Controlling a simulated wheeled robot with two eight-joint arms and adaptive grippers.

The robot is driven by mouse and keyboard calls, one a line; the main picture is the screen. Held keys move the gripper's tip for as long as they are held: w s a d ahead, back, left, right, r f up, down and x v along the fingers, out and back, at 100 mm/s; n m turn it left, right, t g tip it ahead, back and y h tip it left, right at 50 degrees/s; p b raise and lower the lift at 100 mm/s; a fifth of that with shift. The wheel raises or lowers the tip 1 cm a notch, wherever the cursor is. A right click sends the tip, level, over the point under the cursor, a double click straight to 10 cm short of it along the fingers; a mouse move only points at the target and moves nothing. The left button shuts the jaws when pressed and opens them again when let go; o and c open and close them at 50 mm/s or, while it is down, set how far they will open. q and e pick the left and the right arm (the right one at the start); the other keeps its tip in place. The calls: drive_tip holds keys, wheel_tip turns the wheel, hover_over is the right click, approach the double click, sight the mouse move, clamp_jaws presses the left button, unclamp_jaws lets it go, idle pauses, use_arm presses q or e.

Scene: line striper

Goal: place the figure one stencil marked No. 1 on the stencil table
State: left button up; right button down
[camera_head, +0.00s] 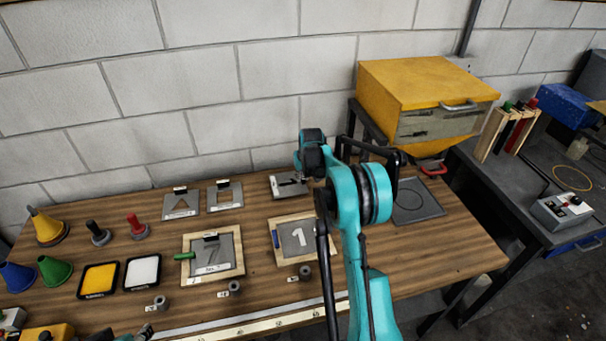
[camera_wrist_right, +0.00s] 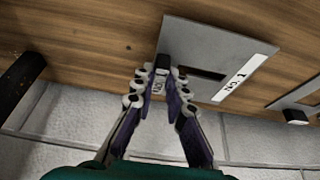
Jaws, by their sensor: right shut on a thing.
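The figure one stencil (camera_wrist_right: 205,50) is a grey metal plate with a slot, a white "No. 1" label and a black handle (camera_wrist_right: 162,64). In the head view the plate (camera_head: 283,190) is at the back of the wooden table (camera_head: 420,265), partly hidden by my right arm. My right gripper (camera_wrist_right: 162,76) is shut on the handle, one finger on each side. Its fingers (camera_head: 301,177) are small in the head view. The plate looks flat at the tabletop; I cannot tell if it touches.
Two grey stencils (camera_head: 181,204) (camera_head: 225,196) lie left of it. Wooden-framed panels stand forward, one showing a white 1 (camera_head: 299,237), one a 7 (camera_head: 212,256). A dark square plate with a circle (camera_head: 415,202) lies right of my arm. A yellow cabinet (camera_head: 412,82) stands behind.

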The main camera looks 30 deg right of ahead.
drive_tip(key=shift+f+b, duration=0.4)
drive_tip(key=shift+f, duration=0.15)
idle(0.4)
drive_tip(key=c, duration=1.5)
unclamp_jaws()
drive_tip(key=shift+o, duration=0.2)
drive_tip(key=shift+r, duration=0.1)
drive_tip(key=v, duration=1.2)
drive_tip(key=shift+s, duration=0.15)
drive_tip(key=s+a+r+n+t+b, duration=0.1)
drive_tip(key=s+a+r, duration=0.2)
drive_tip(key=s+a, duration=0.4)
drive_tip(key=s+a+r+b, duration=0.1)
drive_tip(key=s+a+r, duration=0.2)
drive_tip(key=s+a, duration=0.35)
drive_tip(key=s+a+f+n+t, duration=0.1)
drive_tip(key=s+a+f, duration=0.2)
drive_tip(key=s, duration=0.7)
drive_tip(key=s+a+f+t+y+b, duration=0.1)
drive_tip(key=s+a+f, duration=0.3)
drive_tip(key=s, duration=0.5)
drive_tip(key=shift+s+a+n, duration=0.4)
drive_tip(key=shift+a, duration=0.75)
